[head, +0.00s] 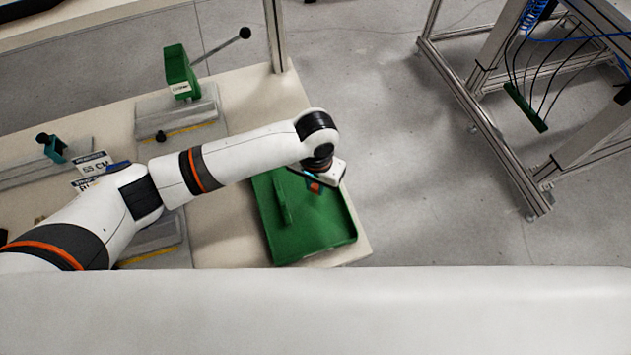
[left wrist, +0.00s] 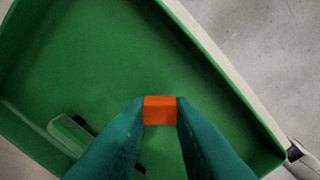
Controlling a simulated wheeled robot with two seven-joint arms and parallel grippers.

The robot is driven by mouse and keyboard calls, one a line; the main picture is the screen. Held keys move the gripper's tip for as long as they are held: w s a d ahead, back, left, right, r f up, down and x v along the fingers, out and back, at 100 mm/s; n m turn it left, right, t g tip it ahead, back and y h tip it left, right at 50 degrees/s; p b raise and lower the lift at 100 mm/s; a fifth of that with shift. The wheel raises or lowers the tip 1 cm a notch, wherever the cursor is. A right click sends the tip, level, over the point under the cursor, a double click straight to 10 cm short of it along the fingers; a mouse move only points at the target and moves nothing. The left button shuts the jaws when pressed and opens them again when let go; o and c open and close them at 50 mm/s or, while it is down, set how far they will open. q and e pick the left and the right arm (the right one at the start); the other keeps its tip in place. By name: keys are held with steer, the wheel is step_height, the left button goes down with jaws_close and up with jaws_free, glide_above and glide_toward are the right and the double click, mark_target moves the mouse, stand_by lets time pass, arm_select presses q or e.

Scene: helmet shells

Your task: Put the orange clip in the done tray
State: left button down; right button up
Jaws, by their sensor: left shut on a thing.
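The orange clip (left wrist: 159,110) is held between the two teal fingertips of my left gripper (left wrist: 160,112) in the left wrist view. In the head view a small orange part of the clip (head: 315,187) shows under my left wrist. My left gripper (head: 313,182) is over the green tray (head: 345,237), inside its rim as seen from above. The tray's floor shows behind the clip in the left wrist view (left wrist: 110,60). I cannot tell whether the clip touches the floor. My right gripper is not in view.
The tray sits at the table's right end (head: 362,240). A green lever press (head: 180,75) and grey plates are farther left. A metal frame (head: 500,140) stands on the floor at right.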

mark_target(316, 188)
arm_select(q)
steer(key=shift+s+f, duration=0.1)
steer(key=shift+f, duration=0.2)
steer(key=shift+f, duration=0.15)
steer(key=c, duration=1.4)
jaws_free()
steer(key=shift+c, duration=0.2)
steer(key=shift+o, duration=0.8)
step_height(316, 188, up, 12)
steer(key=b, duration=0.1)
steer(key=shift+r, duration=0.2)
steer(key=shift+f, duration=0.1)
